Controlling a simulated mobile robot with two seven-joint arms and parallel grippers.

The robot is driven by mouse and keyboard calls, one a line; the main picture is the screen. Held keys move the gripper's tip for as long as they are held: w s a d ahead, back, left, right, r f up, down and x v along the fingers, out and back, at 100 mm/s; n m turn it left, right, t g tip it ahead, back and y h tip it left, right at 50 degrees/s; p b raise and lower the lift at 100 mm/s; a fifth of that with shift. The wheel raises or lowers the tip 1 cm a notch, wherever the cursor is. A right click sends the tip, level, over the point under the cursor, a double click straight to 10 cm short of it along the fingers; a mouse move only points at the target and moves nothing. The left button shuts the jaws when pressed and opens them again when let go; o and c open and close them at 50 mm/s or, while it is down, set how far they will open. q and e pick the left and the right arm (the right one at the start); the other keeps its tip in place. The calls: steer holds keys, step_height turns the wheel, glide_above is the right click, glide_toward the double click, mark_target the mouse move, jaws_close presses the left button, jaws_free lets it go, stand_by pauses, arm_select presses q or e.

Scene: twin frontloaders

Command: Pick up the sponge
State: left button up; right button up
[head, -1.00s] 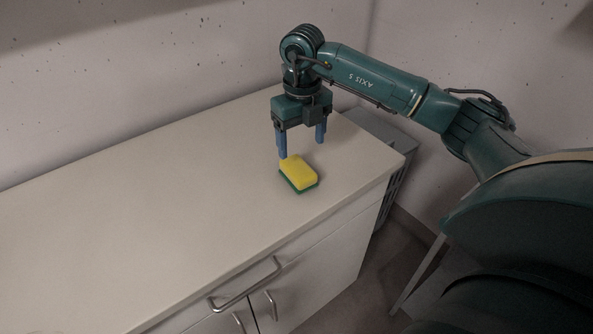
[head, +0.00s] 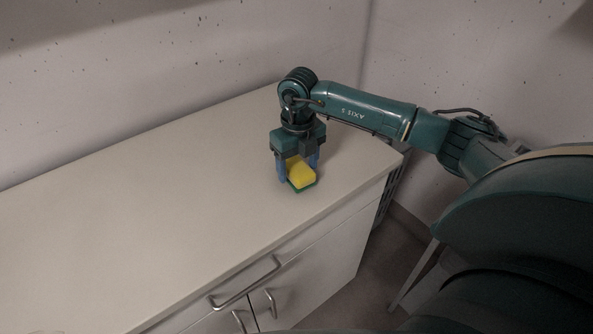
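The sponge (head: 301,175), yellow on top with a green underside, lies on the white counter top (head: 150,210) near its front edge, toward the right end. My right gripper (head: 297,171) is lowered over it, pointing down. One blue finger stands at the sponge's left side and covers part of it. The other finger is at its far right side, partly hidden behind the sponge. Whether the fingers press on the sponge cannot be made out. The sponge appears to rest on the counter. My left gripper is not in view.
The counter is bare to the left of the sponge. A concrete wall (head: 150,80) runs along its back. Drawer and door handles (head: 245,284) stick out at the front. The counter's right end is just beyond the gripper.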

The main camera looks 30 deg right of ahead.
mark_target(298, 167)
steer(key=c, duration=0.8)
step_height(298, 167, up, 10)
steer(key=shift+r, duration=0.1)
steer(key=shift+c, duration=0.2)
steer(key=o, duration=0.4)
steer(key=c, duration=0.3)
steer(key=shift+c, duration=0.2)
steer(key=shift+a, duration=0.1)
